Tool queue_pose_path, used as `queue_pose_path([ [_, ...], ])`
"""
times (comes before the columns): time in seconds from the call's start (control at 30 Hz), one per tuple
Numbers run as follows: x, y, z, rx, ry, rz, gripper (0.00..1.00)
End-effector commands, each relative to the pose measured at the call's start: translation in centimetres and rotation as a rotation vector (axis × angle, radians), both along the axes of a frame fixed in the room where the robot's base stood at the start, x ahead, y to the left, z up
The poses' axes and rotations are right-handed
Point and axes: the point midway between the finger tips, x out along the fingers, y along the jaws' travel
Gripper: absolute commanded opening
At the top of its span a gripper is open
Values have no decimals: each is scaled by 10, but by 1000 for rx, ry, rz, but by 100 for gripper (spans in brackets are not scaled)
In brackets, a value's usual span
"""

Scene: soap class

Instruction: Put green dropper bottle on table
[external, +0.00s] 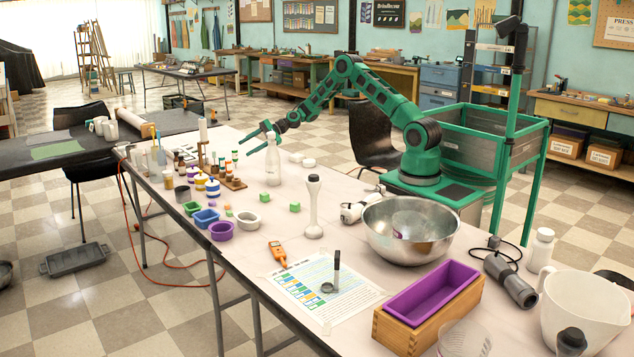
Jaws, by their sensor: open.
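Several small dropper bottles (228,167) with dark, orange and green parts stand in and around a wooden rack (234,184) on the long table (330,215). They are too small for me to tell surely which one is the green dropper bottle. My gripper (257,139) is open, its fingers pointing left and spread above the table. It is at the height of the top of a white bottle (273,166), right of and above the rack. I see nothing between the fingers. I cannot tell whether a finger touches the white bottle.
Colored cups (221,231), small green blocks (295,207) and a tall white stick blender (313,205) stand nearby. A steel bowl (410,245) and a purple mold in a wooden box (430,300) fill the near right. Bare tabletop shows around the green blocks.

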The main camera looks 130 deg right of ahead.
Motion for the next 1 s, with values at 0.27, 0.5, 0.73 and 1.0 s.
queue_pose_path([
  [0.27, 2, -2, -6, -542, 114, 231, 44],
  [0.5, 3, -3, -9, -1008, 209, 431, 44],
  [0.73, 5, -4, -10, -1437, 295, 616, 44],
  [1.0, 7, -4, -8, -1895, 383, 812, 44],
])
